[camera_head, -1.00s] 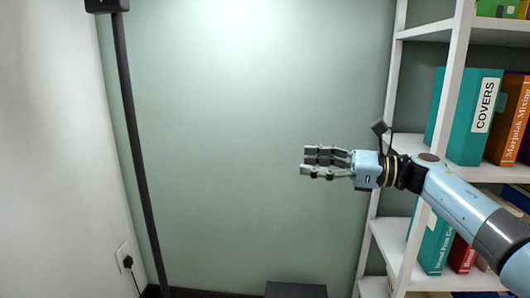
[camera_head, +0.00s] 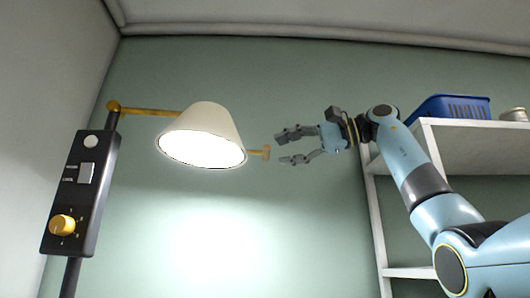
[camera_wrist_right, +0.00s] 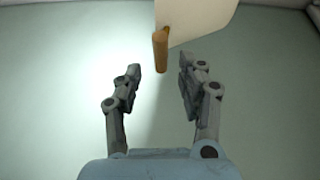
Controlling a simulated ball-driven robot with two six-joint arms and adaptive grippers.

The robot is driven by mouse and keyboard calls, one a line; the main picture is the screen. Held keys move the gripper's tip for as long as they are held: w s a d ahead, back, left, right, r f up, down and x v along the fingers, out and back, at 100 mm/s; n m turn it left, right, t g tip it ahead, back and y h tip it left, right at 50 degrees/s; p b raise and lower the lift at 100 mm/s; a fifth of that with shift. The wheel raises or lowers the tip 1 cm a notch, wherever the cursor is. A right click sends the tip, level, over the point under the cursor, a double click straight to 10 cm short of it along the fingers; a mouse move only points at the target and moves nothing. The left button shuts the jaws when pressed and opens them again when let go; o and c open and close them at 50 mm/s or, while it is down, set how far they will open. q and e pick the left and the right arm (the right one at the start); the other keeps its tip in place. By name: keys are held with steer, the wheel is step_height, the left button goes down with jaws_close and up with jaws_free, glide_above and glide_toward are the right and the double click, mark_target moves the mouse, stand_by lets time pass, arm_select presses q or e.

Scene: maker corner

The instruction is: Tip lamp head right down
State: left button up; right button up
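The lamp head (camera_head: 205,122) is a lit cream shade on a brass arm (camera_head: 150,111), tilted with its bright opening facing down and toward me. A small brass handle (camera_head: 262,153) sticks out from its right side. My right gripper (camera_head: 277,147) is open, just right of the handle, with its fingers pointing left at it. In the right wrist view the handle (camera_wrist_right: 160,52) hangs from the cream shade (camera_wrist_right: 195,18), ahead of and between the two open fingers (camera_wrist_right: 160,78), with nothing gripped. My left gripper is not in view.
The lamp's dark control box (camera_head: 82,190) on its post carries a white button, a switch and a yellow knob (camera_head: 62,225). A white shelf (camera_head: 470,140) at the right holds a blue basket (camera_head: 450,107) and a can (camera_head: 514,114). The green wall is behind.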

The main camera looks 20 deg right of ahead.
mark_target(266, 153)
steer(key=p+x, duration=0.1)
steer(key=x, duration=0.4)
steer(key=shift+w+a, duration=0.1)
steer(key=shift+a, duration=0.1)
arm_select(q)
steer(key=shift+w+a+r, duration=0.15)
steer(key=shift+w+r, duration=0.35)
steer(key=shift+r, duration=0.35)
arm_select(e)
jaws_close()
